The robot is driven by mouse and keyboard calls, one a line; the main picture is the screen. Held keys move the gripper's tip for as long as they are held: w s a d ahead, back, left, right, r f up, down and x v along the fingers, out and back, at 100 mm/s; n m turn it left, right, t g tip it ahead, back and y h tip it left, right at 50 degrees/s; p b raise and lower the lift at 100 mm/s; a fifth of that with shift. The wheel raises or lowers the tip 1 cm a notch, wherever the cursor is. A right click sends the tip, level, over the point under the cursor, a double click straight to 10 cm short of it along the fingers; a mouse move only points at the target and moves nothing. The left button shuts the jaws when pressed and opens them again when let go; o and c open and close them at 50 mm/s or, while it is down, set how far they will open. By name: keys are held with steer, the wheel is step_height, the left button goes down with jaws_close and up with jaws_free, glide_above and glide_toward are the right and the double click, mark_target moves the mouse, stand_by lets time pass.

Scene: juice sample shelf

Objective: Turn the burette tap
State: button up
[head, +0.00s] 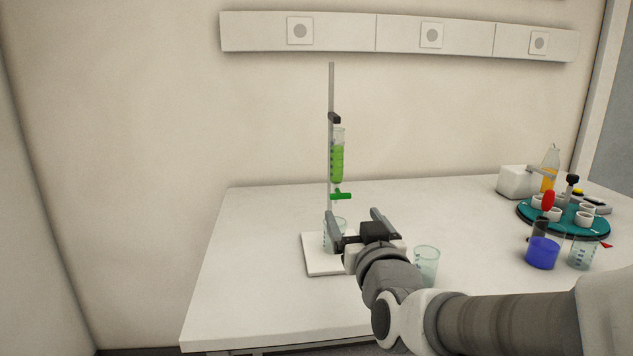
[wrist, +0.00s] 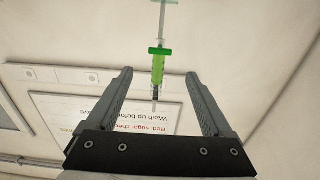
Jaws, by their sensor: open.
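The burette (head: 337,162) holds green liquid and is clamped upright on a thin stand rod (head: 332,90). Its green tap (head: 341,196) sits at its lower end, with the handle lying sideways. My gripper (head: 354,213) is open and empty, just below and a little right of the tap in the head view. In the wrist view, the burette (wrist: 158,78) appears between the two open fingers (wrist: 157,74), and the tap (wrist: 160,51) shows above the fingertips. No contact shows; the depth gap is hard to judge. A beaker (head: 328,236) stands below the burette, partly hidden by my gripper.
The white stand base (head: 320,265) is partly covered by my arm. A clear beaker (head: 428,262) stands right of my wrist. Farther right are a blue container (head: 543,253), a teal round tray (head: 524,220) with cups, an orange bottle (head: 548,178) and a white box (head: 514,181).

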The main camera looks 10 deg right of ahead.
mark_target(341, 195)
steer(key=w, duration=1.1)
steer(key=shift+w, duration=0.15)
